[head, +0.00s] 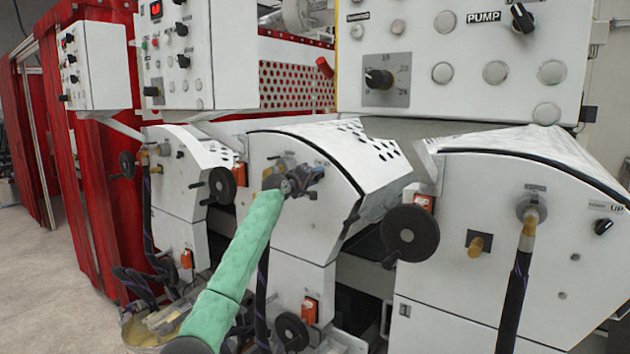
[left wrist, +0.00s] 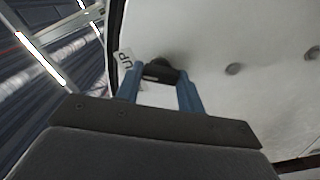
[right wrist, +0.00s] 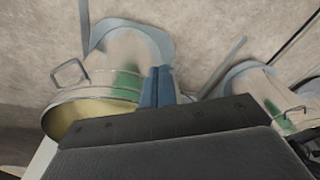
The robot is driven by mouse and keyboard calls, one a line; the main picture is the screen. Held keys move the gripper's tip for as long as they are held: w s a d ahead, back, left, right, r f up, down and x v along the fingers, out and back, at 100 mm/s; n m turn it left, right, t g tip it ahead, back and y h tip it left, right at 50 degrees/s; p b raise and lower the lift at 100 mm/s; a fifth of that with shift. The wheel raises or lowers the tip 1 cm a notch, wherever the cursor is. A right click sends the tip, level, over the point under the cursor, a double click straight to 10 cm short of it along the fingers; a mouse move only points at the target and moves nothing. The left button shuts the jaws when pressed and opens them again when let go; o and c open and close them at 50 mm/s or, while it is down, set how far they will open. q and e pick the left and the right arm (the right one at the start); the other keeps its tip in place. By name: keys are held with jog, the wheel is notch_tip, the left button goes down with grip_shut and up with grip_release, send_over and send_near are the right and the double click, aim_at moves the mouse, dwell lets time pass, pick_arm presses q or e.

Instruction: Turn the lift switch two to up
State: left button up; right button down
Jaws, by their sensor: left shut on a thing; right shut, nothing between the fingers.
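The lift switch (left wrist: 160,69) is a small black knob on a white panel, with an "UP" label (left wrist: 125,60) beside it in the left wrist view. My left gripper (left wrist: 161,80) has its blue fingers on either side of the knob and is shut on it. In the head view my left gripper (head: 312,178) is at the upper side panel of the middle coater unit (head: 290,225) and hides the switch there. Which way the knob points is not clear. My right gripper (right wrist: 161,72) is shut and empty, above the floor in the right wrist view.
The right unit (head: 480,190) carries a similar black switch (head: 603,226) marked "UP". A metal bucket (right wrist: 100,92) is close to my right gripper. A control box (head: 460,60) hangs above.

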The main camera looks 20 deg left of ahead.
pick_arm(q)
jog(key=shift+f, duration=0.25)
pick_arm(e)
jog(key=shift+r, duration=0.15)
pick_arm(q)
jog(key=o, duration=1)
jog(key=shift+r, duration=0.15)
jog(key=shift+s, duration=0.15)
jog(key=shift+s+a, duration=0.15)
jog(key=shift+s, duration=0.1)
jog(key=b+v, duration=0.2)
jog(key=v, duration=0.5)
jog(key=shift+b, duration=0.3)
pick_arm(e)
notch_tip(320, 180, up, 11)
jog(key=shift+w+a, duration=0.2)
jog(key=shift+a, duration=0.1)
